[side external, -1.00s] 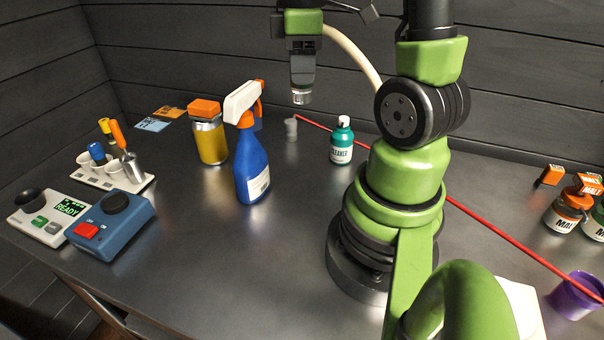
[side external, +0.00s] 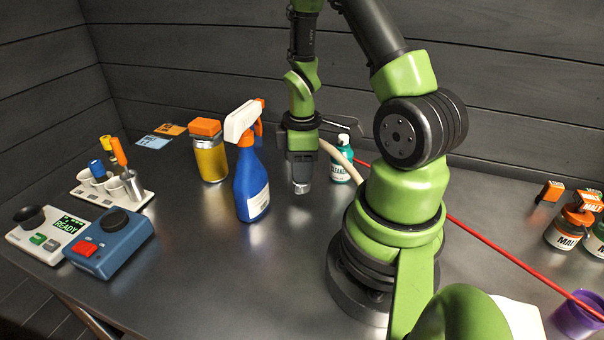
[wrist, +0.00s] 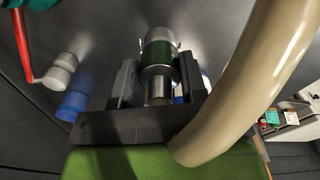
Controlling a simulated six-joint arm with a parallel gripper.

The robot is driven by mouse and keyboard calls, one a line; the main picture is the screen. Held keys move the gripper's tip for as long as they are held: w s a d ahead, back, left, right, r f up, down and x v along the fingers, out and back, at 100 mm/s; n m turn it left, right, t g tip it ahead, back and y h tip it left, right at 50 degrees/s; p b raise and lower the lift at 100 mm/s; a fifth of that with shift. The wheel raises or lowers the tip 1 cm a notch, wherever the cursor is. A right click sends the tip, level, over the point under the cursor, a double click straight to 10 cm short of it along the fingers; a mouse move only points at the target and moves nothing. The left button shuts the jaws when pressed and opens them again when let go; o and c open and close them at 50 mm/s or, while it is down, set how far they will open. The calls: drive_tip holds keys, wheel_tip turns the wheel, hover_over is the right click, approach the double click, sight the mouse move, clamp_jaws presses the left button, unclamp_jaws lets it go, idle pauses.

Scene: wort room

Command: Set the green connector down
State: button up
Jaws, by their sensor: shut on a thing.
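The green connector (wrist: 158,55) is a metal cylinder with a dark green band, between my gripper's black jaws in the wrist view. My gripper (wrist: 158,85) is shut on it. In the side view my gripper (side external: 301,172) points down, right of the blue spray bottle, and the connector's metal tip (side external: 302,188) shows below it. The tip seems a little above the bare table, but the exact gap is hard to judge. The green band is hidden in the side view.
A spray bottle (side external: 252,185) stands left of my gripper, a cleaner bottle (side external: 343,172) behind right. A beige hose (wrist: 255,75) arcs beside my gripper. A red line ends in a grey fitting (wrist: 62,70), with a blue cylinder (wrist: 74,103) nearby. The table's front middle is clear.

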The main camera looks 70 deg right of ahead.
sight(299, 187)
drive_tip(key=shift+f, duration=1.3)
drive_tip(key=o, duration=1)
drive_tip(key=shift+f, duration=0.1)
